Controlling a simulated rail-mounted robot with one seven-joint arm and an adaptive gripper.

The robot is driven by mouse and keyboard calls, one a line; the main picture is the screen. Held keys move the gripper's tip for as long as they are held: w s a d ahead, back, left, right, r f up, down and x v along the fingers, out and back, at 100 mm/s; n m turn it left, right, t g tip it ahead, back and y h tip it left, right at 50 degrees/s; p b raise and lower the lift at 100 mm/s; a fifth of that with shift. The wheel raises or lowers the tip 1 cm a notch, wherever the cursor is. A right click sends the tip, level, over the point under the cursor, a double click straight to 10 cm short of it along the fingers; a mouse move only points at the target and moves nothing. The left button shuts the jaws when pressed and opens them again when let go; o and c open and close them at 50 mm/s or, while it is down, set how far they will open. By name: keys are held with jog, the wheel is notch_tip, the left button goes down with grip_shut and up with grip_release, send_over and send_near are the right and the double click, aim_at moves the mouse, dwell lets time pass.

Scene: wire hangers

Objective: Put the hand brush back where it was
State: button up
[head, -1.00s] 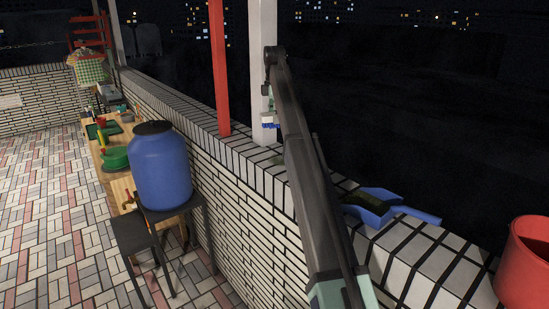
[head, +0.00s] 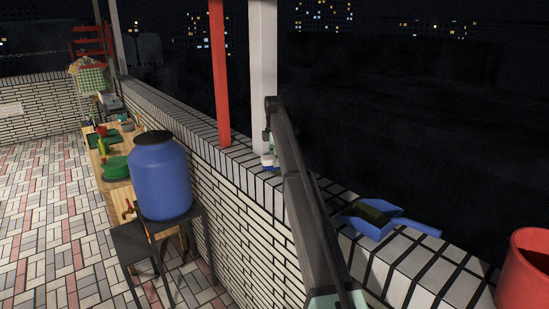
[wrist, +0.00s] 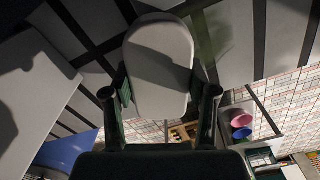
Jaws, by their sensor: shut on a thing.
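My gripper (head: 268,144) is shut on the hand brush (wrist: 158,68), whose pale grey rounded body sits between the two dark fingers in the wrist view. In the head view the brush (head: 268,163) is a small white and blue shape at the top of the brick wall, by the foot of the white post. The gripper is above it, partly hidden by my arm. I cannot tell whether the brush touches the wall top.
A white post (head: 263,80) and a red post (head: 219,75) stand along the wall (head: 235,162). A blue dustpan (head: 410,224) with something dark in it and a red bucket (head: 525,270) are at the right. A blue barrel (head: 160,180) stands left of the wall.

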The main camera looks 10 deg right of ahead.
jog(key=o, duration=1.2)
jog(key=shift+f, duration=0.1)
notch_tip(320, 180, up, 12)
jog(key=shift+r+b, duration=0.2)
jog(key=shift+b, duration=0.85)
